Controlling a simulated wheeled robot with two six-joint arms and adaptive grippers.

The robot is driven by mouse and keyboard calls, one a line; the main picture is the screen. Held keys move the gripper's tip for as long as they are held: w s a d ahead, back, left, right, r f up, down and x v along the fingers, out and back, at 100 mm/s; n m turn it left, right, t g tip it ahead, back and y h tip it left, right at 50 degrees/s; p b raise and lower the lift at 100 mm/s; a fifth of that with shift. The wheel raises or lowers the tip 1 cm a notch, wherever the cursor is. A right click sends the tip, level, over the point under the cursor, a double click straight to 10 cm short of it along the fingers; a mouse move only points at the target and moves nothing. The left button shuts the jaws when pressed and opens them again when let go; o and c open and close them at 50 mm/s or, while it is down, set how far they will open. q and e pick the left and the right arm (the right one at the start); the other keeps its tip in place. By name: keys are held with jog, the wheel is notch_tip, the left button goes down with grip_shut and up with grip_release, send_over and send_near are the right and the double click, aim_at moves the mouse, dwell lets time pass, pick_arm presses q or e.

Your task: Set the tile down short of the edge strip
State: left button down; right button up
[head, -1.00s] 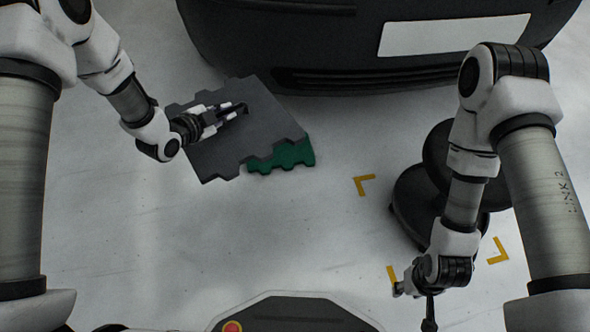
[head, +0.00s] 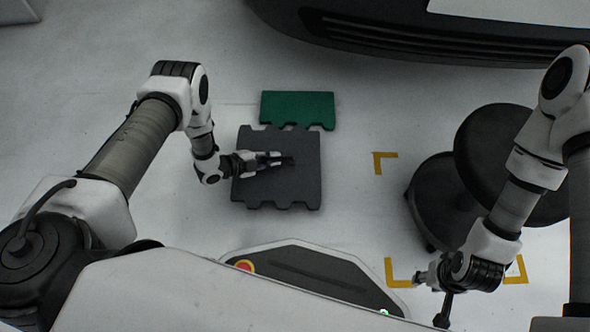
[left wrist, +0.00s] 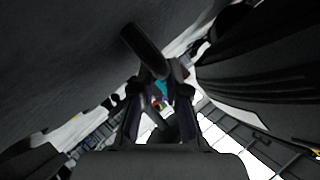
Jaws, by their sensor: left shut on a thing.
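The dark grey tile (head: 275,188) has toothed edges and lies roughly flat in the head view. My left gripper (head: 288,161) is over its middle, shut on it by what looks like a small dark handle, which also shows in the left wrist view (left wrist: 145,50). The green edge strip (head: 298,106) lies on the floor just beyond the tile's far edge. Their facing toothed edges are very close; I cannot tell whether they touch, or whether the tile is clear of the floor. My right gripper (head: 432,296) is at the lower right, away from both; its jaws are unclear.
A black round stool (head: 437,198) stands at the right among yellow corner marks (head: 384,161). A dark vehicle bumper (head: 420,38) spans the top right. Pale floor is free left of the strip and between tile and stool.

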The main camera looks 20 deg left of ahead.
aim_at(294, 167)
pick_arm(q)
jog(key=d, duration=0.2)
jog(key=d+b, duration=0.1)
jog(key=d, duration=0.1)
jog(key=w+d+f, duration=0.1)
jog(key=d, duration=0.1)
jog(key=shift+w+d+b, duration=0.1)
jog(key=shift+d+b, duration=0.05)
jog(key=shift+b, duration=0.25)
notch_tip(294, 167, down, 4)
jog(key=b, duration=0.3)
jog(key=shift+d+r, duration=0.1)
jog(key=shift+r, duration=0.35)
jog(key=c, duration=1.2)
grip_release()
jog(key=shift+a+r+p, duration=0.2)
jog(key=shift+r+p, duration=0.05)
jog(key=shift+p, duration=0.25)
jog(key=p+v, duration=0.6)
jog(key=v, duration=0.5)
jog(key=shift+s+a+p, duration=0.15)
jog(key=shift+s+p, duration=0.1)
jog(key=shift+p, duration=0.05)
